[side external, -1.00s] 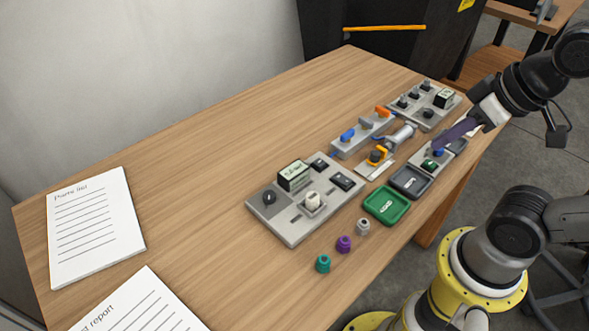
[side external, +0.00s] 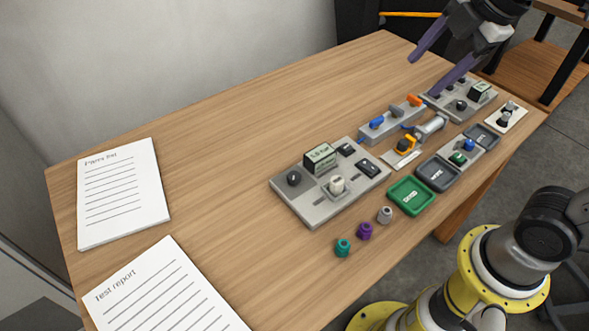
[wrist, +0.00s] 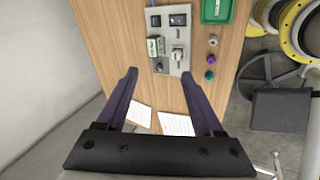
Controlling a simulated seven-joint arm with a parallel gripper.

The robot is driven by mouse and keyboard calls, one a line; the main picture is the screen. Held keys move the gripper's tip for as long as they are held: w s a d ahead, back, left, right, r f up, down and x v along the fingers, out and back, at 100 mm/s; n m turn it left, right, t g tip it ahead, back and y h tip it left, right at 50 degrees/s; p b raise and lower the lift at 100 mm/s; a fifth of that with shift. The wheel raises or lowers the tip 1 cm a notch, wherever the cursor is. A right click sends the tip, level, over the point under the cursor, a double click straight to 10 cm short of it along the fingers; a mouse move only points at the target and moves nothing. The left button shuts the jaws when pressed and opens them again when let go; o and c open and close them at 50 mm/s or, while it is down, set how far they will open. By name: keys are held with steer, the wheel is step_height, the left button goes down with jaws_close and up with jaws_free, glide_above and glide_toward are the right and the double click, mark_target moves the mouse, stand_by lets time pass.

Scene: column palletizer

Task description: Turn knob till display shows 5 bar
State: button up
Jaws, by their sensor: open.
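A grey panel (side external: 312,212) lies on the table with a boxy display (side external: 320,158), a black round knob (side external: 294,178) at its left end and a white knob (side external: 337,185). The display text is too small to read surely. In the wrist view the same panel (wrist: 168,66) shows at the top centre, with the display (wrist: 153,47), white knob (wrist: 177,54) and black knob (wrist: 158,67). My gripper (side external: 422,76) is open and empty, in the air above the far part of the table. Its purple fingers (wrist: 158,74) are spread wide in the wrist view.
A second panel with a display (side external: 479,92) stands at the far right. Between are a block with blue and orange handles (side external: 397,115), an orange-handled valve (side external: 407,144), a green tray (side external: 410,195) and grey trays. Several small caps (side external: 364,231) stand in front. The left-centre tabletop is clear.

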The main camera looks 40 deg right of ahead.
steer(key=w+a+f+n+g, duration=0.1)
steer(key=w+a+n, duration=0.2)
steer(key=w+n, duration=0.3)
steer(key=n+g, duration=0.4)
steer(key=n, duration=0.1)
glide_above(294, 175)
step_height(294, 175, down, 16)
step_height(294, 175, down, 13)
steer(key=shift+f, duration=0.1)
steer(key=shift+c, duration=0.3)
jaws_close()
